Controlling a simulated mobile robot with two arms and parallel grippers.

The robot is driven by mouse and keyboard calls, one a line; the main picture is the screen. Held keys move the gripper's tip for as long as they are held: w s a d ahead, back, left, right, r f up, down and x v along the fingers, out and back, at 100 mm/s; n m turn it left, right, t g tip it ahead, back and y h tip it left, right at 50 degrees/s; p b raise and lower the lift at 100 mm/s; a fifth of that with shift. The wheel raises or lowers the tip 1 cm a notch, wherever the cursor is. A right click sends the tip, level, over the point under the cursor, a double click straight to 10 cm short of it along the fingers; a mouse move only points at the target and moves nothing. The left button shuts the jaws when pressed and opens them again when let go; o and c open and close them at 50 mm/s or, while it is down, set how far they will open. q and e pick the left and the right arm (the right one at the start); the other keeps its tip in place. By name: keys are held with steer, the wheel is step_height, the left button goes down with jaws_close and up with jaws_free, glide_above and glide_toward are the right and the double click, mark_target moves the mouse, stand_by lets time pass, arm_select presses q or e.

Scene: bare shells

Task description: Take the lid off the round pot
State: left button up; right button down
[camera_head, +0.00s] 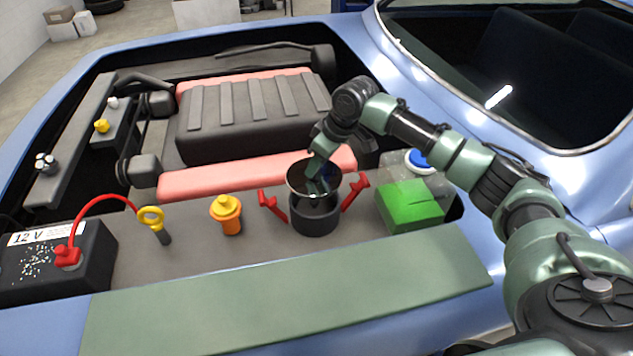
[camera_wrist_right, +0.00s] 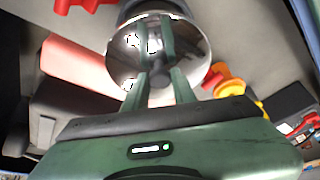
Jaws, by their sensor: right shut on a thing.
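The round pot (camera_head: 314,219) is dark grey, with a red handle on each side, and stands upright on the grey engine-bay surface. Its shiny round lid (camera_head: 297,181) appears raised a little above the rim, with dark space showing between them. My right gripper (camera_head: 316,172) comes down from above and is shut on the lid's knob. In the right wrist view the fingers (camera_wrist_right: 160,88) close on the dark knob, with the mirror-like lid (camera_wrist_right: 122,60) beyond. The pot's dark wall (camera_wrist_right: 150,8) shows only partly behind the lid. My left gripper is not in view.
A bright green block (camera_head: 410,205) stands close right of the pot. An orange bottle-like part (camera_head: 227,214), a yellow-ringed dipstick (camera_head: 153,222) and a 12 V battery (camera_head: 50,270) stand to the left. The green front strip (camera_head: 285,300) is bare.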

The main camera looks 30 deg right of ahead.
step_height(320, 180, up, 12)
steer(key=b, duration=0.1)
steer(key=shift+r, duration=0.2)
steer(key=shift+a, duration=0.1)
